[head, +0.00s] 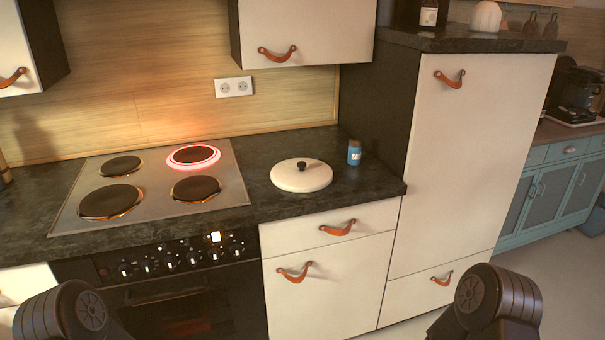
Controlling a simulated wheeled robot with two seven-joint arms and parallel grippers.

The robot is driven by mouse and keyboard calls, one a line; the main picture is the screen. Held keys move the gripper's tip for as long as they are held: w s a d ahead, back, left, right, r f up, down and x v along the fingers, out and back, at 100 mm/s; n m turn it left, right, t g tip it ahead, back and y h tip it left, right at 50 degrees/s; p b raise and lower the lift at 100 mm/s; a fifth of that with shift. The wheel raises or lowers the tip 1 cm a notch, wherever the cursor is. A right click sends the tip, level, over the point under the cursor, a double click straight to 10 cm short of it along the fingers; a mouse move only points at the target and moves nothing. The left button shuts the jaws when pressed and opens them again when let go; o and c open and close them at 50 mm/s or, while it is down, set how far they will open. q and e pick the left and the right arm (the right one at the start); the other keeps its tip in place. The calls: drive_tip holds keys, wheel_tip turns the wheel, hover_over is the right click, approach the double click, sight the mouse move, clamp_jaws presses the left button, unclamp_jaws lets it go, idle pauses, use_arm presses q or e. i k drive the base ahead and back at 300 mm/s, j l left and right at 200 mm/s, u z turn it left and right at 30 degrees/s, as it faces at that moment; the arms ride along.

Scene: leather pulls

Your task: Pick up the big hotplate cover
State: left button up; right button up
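The big hotplate cover (292,178) is a round white lid with a small dark knob on top. It lies flat on the dark countertop (262,209), right of the stove. Parts of my two arms show at the bottom left and bottom right edges, well below and apart from the cover. Neither gripper's fingers show in the head view.
The stove (147,187) has several plates; the back right hotplate (194,155) has a glowing red ring. A small blue container (354,152) stands right of the cover. A tall white cabinet (474,150) rises to the right. Leather pulls stick out from the drawer fronts below.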

sight(296, 175)
drive_tip(key=i+l+u, duration=0.4)
drive_tip(key=l+u, duration=0.15)
drive_tip(key=i+l+u, duration=0.15)
drive_tip(key=l+u, duration=0.15)
drive_tip(key=i+l+u, duration=0.1)
drive_tip(key=l+u, duration=0.15)
drive_tip(key=l, duration=0.2)
